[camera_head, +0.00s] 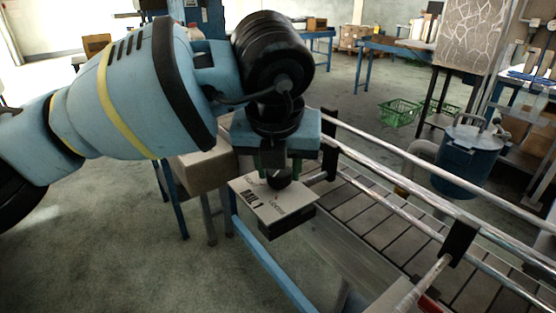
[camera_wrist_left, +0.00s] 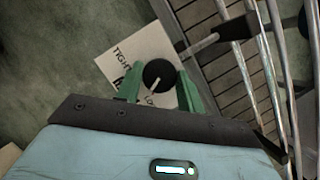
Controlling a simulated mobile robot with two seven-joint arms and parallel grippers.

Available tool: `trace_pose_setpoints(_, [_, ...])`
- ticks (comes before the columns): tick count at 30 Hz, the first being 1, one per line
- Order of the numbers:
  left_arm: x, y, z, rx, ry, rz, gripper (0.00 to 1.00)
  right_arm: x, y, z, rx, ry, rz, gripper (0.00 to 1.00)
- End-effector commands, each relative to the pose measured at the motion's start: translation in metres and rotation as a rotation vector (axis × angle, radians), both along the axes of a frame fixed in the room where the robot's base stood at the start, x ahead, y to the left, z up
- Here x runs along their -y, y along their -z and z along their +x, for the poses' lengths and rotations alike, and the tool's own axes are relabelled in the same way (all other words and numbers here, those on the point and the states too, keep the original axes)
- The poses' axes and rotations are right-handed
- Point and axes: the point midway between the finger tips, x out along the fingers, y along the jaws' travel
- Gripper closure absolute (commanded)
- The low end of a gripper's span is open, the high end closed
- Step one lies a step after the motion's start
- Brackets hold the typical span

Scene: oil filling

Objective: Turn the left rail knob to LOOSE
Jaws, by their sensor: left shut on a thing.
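The left rail knob (camera_head: 280,179) is round and black and stands on a pale plate (camera_head: 258,205) marked RAIL 1. My left gripper (camera_head: 276,166) comes down on the knob from above and is shut on it. In the left wrist view the green fingers (camera_wrist_left: 160,90) sit on either side of the knob (camera_wrist_left: 158,74). A pale line on the knob points to the lower left, towards partly hidden lettering that starts with LO. The word TIGHT shows at the plate's upper left. My right gripper is not in view.
Metal guide rails (camera_head: 400,203) with black brackets (camera_head: 459,240) run along a slatted conveyor (camera_head: 385,227) to the right of the knob. A cardboard box (camera_head: 202,168) stands close behind my gripper. A blue drum (camera_head: 470,158) stands beyond the rails. The floor at lower left is clear.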

Motion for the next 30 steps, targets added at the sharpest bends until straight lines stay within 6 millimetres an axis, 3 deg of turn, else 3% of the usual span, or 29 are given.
trace_pose_setpoints(13, [0.0018, -0.0015, 0.0001, 0.001, -0.282, 0.000, 0.85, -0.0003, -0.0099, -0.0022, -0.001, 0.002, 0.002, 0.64])
trace_pose_setpoints(30, [0.0020, -0.0006, 0.0003, 0.000, -0.348, -0.001, 0.85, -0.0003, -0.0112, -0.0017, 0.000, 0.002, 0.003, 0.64])
